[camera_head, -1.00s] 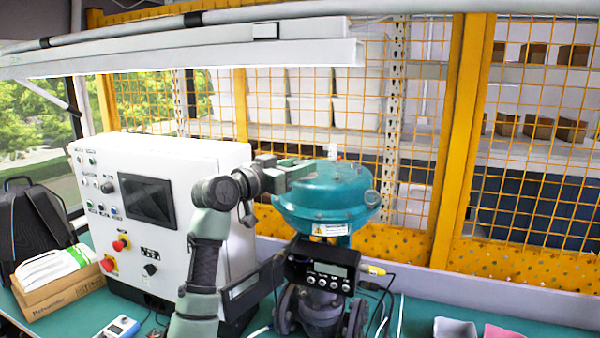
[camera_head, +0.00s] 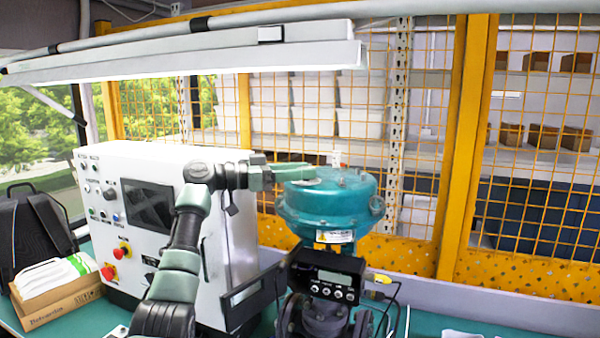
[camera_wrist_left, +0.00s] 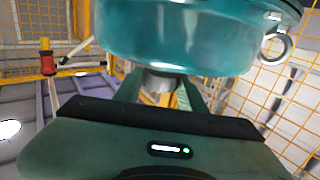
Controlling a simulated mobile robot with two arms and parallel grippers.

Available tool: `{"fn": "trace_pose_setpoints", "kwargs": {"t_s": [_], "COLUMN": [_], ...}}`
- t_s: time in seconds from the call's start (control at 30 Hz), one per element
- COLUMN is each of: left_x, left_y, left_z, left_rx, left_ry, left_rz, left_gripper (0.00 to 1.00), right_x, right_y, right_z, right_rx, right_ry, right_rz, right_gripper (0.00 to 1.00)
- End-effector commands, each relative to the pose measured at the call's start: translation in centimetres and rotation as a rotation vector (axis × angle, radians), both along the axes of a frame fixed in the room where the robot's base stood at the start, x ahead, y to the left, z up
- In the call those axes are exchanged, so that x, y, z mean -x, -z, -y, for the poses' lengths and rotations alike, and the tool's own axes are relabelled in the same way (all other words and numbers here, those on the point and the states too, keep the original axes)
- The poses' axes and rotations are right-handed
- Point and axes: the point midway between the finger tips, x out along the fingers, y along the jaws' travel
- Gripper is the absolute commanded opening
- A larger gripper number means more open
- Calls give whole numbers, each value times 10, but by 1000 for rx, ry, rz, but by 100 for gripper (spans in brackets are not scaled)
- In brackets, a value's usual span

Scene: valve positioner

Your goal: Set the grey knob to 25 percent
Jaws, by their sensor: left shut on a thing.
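My left gripper (camera_head: 290,173) is at the upper left of the teal valve actuator (camera_head: 330,212). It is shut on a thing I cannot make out. In the left wrist view its fingers (camera_wrist_left: 163,95) reach up below the teal actuator housing (camera_wrist_left: 190,38), with a grey neck-like part between or behind them. A small dark grey knob (camera_head: 109,193) is on the white control panel (camera_head: 225,250). I cannot tell whether it is the task's knob, and no percent scale is readable. The black positioner box (camera_head: 325,272) with display and buttons sits below the actuator. My right gripper is not in view.
A red emergency button (camera_head: 107,272) is on the panel front. A cardboard box (camera_head: 60,302) and a black backpack (camera_head: 35,235) stand at left. Yellow mesh fencing (camera_head: 515,170) closes off the back. The green bench (camera_head: 425,318) is partly clear at lower right.

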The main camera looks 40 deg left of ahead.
Motion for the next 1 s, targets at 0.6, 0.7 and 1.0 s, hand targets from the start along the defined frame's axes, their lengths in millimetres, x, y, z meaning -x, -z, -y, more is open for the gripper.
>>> {"fn": "trace_pose_setpoints", "kwargs": {"t_s": [0.6,0.7,1.0], "left_x": [0,0,0], "left_y": [1,0,1], "left_z": [0,0,1], "left_rx": [0,0,-2], "left_ry": [3,3,-14], "left_rz": [-2,-2,-2], "left_gripper": [62,62,62], "right_x": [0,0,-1], "right_y": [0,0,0], "right_z": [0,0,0], "right_rx": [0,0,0], "right_ry": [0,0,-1], "right_rz": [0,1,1], "right_gripper": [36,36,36]}}
